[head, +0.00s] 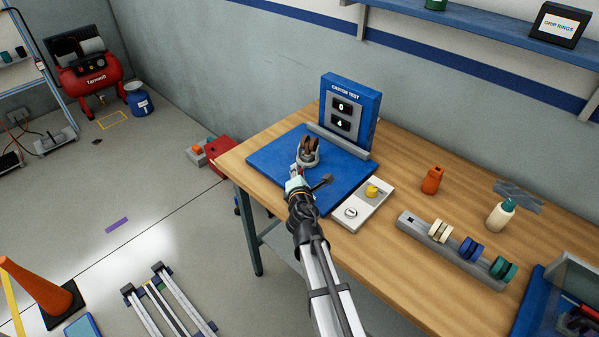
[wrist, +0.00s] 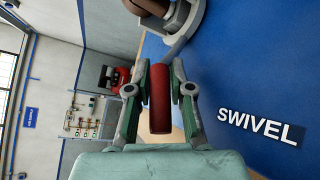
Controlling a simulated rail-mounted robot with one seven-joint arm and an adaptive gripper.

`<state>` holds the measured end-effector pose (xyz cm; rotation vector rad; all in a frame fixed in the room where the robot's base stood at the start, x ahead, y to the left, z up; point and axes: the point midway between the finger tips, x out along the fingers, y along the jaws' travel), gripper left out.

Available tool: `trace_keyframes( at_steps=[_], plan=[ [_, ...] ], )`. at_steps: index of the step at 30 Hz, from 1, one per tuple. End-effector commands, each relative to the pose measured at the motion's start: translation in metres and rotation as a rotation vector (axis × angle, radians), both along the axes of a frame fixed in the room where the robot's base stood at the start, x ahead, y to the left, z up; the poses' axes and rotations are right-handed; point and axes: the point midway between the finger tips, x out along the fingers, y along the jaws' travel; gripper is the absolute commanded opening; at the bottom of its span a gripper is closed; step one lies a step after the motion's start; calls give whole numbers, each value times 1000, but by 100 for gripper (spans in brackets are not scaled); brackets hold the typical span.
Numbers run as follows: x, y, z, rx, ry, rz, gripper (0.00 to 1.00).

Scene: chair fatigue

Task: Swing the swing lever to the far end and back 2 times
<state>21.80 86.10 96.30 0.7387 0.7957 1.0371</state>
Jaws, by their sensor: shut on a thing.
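The blue castor test rig (head: 262,160) stands on the bench, with a panel (head: 349,108) reading 0 above 4. A caster in a grey mount (head: 308,155) sits on its base; part of it shows at the top of the wrist view (wrist: 180,18). My gripper (head: 297,172) is beside the mount, on its near left side. In the wrist view its fingers are closed around a red grip (wrist: 159,98), which appears to be the swing lever's. A "SWIVEL" label (wrist: 260,126) lies right of the fingers.
A dark-ended lever (head: 322,182) sticks out just right of my gripper. The bench's left edge is close.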

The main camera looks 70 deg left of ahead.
Motion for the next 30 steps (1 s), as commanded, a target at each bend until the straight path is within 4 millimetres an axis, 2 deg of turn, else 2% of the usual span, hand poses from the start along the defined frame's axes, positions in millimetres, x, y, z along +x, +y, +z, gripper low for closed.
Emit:
trace_keyframes(
  at_steps=[1, 2, 12, 17, 23, 30],
  plan=[
    [0, 0, 0, 0, 0, 0, 24],
    [0, 0, 0, 0, 0, 0, 33],
    [0, -1, 0, 0, 0, 0, 33],
    [-3, -9, 2, 0, 0, 0, 33],
    [-11, -35, 8, 0, 0, 1, 33],
    [-25, -79, 18, 1, 0, 1, 33]
  ],
)
